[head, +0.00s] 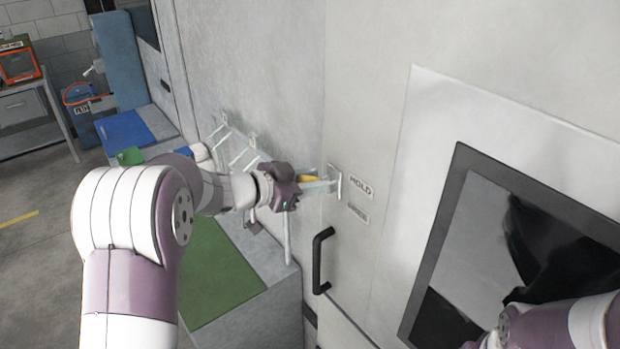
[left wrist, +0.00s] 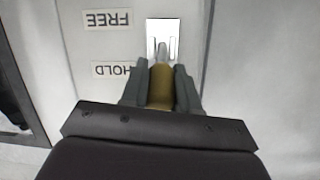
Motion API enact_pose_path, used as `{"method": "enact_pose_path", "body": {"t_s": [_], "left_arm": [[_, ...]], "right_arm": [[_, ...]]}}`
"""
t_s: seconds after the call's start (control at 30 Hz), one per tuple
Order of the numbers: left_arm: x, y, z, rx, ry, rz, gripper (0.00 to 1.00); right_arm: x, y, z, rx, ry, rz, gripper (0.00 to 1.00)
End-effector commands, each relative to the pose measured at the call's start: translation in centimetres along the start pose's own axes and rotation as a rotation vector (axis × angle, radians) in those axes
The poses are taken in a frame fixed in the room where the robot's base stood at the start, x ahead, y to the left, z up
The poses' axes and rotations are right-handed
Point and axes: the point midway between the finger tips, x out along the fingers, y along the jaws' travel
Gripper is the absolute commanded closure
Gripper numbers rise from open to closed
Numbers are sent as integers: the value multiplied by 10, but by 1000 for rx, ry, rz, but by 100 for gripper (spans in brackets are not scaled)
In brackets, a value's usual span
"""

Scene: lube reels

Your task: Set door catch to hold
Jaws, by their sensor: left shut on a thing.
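The door catch is a pale metal plate (head: 335,182) on the grey door, with a yellow-brass handle (head: 308,179) standing out from it. In the left wrist view the plate (left wrist: 176,32) is slotted and the handle (left wrist: 160,86) lies between my fingers. My left gripper (left wrist: 160,88) is shut on this handle; it also shows in the head view (head: 312,184). The HOLD label (head: 361,187) is beside the plate, with the FREE label (left wrist: 108,19) below it on the door. The handle lies toward the HOLD end. My right gripper is out of view.
A black pull handle (head: 321,260) is below the catch. A dark-framed window (head: 500,240) is to the right. A bench with a green mat (head: 215,270) stands at the left below my left arm. My right arm shows at the lower right.

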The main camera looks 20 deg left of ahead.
Motion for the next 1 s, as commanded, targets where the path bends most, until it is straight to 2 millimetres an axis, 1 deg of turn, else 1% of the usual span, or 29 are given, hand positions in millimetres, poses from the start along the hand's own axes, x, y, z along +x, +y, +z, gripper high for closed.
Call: {"method": "enact_pose_path", "body": {"t_s": [0.03, 0.17, 0.2, 0.23, 0.27, 0.53, 0.67, 0.77, 1.0], "left_arm": [[0, 1, 3, -3, -5, 2, 100], [0, 1, 3, -3, -5, 2, 100], [0, 1, 3, -3, -5, 2, 57], [0, 1, 3, -3, -5, 2, 48], [0, 1, 3, -2, -4, 2, 45], [0, 0, 1, -1, -1, 0, 45], [-12, 0, 3, 1, 0, -1, 45], [-32, 0, 5, 1, 0, -4, 45], [-91, -1, 6, 1, -1, -5, 45]], "right_arm": [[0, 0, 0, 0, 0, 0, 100], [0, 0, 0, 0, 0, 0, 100], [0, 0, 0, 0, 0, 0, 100], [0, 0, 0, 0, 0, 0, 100], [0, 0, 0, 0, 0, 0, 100], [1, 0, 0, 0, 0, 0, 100], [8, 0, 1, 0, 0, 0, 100], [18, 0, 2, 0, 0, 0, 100], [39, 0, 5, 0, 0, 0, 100]]}}
